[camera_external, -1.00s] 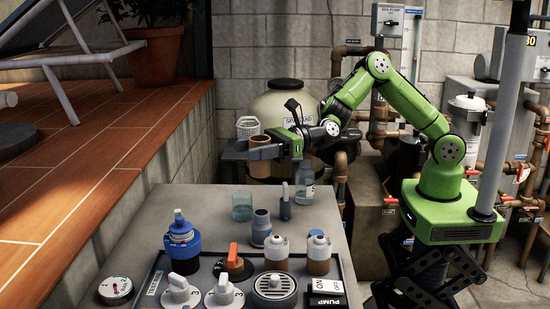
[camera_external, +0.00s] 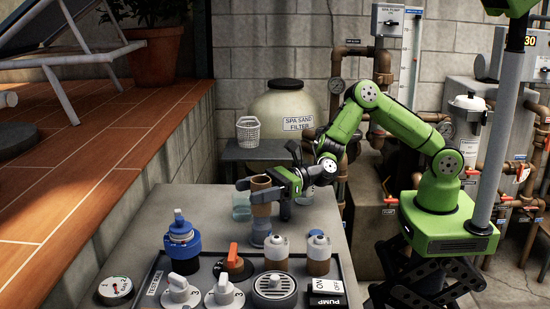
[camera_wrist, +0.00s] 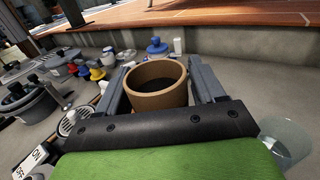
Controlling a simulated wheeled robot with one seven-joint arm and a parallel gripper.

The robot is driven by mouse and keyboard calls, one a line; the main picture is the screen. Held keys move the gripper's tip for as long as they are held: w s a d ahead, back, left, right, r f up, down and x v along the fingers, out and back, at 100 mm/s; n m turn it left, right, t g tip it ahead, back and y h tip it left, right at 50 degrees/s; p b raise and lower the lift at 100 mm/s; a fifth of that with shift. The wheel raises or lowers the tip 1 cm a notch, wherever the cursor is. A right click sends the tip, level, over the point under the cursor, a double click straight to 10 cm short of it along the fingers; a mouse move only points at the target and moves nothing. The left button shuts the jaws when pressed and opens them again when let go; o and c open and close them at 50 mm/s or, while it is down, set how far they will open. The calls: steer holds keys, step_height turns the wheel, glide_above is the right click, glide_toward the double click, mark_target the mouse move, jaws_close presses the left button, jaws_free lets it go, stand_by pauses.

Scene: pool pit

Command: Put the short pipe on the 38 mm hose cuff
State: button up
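The short pipe (camera_external: 261,208) is a tan, open tube, held upright by my gripper (camera_external: 260,189). In the wrist view the pipe (camera_wrist: 157,98) is between the two grey fingers, which lie against its sides; its inside looks dark. The hose cuff is taken to be the grey-blue stepped fitting (camera_external: 261,238) standing on the grey bench. The pipe is in line over the cuff in the external view, and its lower end hides the cuff's upper part. I cannot tell whether the pipe is around the cuff or just in front of or above it.
Two white-and-brown bottles (camera_external: 318,256) and an orange-handled valve (camera_external: 233,263) stand near the cuff. A blue-topped fitting (camera_external: 181,240) is at left. The bench's left rear part is clear.

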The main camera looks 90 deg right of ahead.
steer(key=shift+o, duration=0.9)
steer(key=shift+r, duration=0.1)
